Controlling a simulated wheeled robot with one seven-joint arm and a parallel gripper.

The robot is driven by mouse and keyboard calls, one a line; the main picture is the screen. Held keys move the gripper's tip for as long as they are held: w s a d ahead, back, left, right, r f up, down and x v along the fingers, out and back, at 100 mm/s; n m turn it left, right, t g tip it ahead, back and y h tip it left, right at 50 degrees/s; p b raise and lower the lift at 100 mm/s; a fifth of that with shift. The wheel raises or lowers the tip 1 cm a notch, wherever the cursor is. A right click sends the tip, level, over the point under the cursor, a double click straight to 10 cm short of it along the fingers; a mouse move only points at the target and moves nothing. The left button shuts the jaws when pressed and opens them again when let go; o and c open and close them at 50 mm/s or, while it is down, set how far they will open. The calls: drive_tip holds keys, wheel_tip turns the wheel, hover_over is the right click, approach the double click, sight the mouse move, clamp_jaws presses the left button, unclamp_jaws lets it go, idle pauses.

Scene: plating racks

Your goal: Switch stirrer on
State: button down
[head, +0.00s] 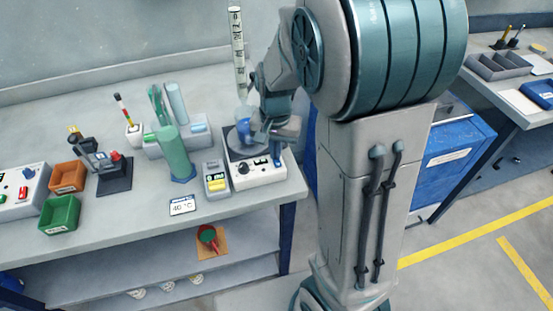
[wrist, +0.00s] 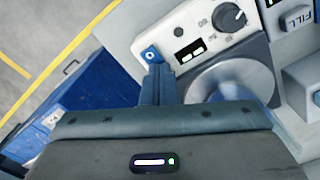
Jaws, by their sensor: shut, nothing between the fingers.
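The stirrer is a white box (head: 257,177) with a dark top at the right end of the bench. In the wrist view its front panel (wrist: 180,22) shows a black knob (wrist: 229,16), a small display with two lit white marks (wrist: 189,50) and a blue rocker switch (wrist: 151,55) with a white ring mark. Its round grey plate (wrist: 232,78) is partly covered by my wrist. My gripper (wrist: 156,70) is shut and empty, its tips right at the blue switch. I cannot tell whether they touch it. In the head view my gripper (head: 277,158) is over the stirrer's front right.
A blue-tinted beaker (head: 244,122) is at the stirrer, close behind my gripper. A grey box with a yellow label (head: 216,182) stands left of it, near a green cylinder (head: 174,154) and a "40 °C" card (head: 182,205). A blue cabinet (head: 455,165) stands right.

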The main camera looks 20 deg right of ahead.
drive_tip(key=shift+r+p, duration=2.5)
drive_tip(key=shift+r, duration=0.85)
drive_tip(key=s+r+n+t, duration=0.3)
drive_tip(key=s+r+n, duration=0.3)
drive_tip(key=s, duration=0.8)
drive_tip(key=v, duration=0.2)
drive_tip(key=shift+r, duration=0.35)
drive_tip(key=shift+w, duration=0.2)
drive_tip(key=w+f+g+b, duration=0.1)
drive_tip(key=w+g+b, duration=0.2)
drive_tip(key=w+b, duration=0.5)
drive_tip(key=w, duration=0.6)
drive_tip(key=shift+f, duration=0.15)
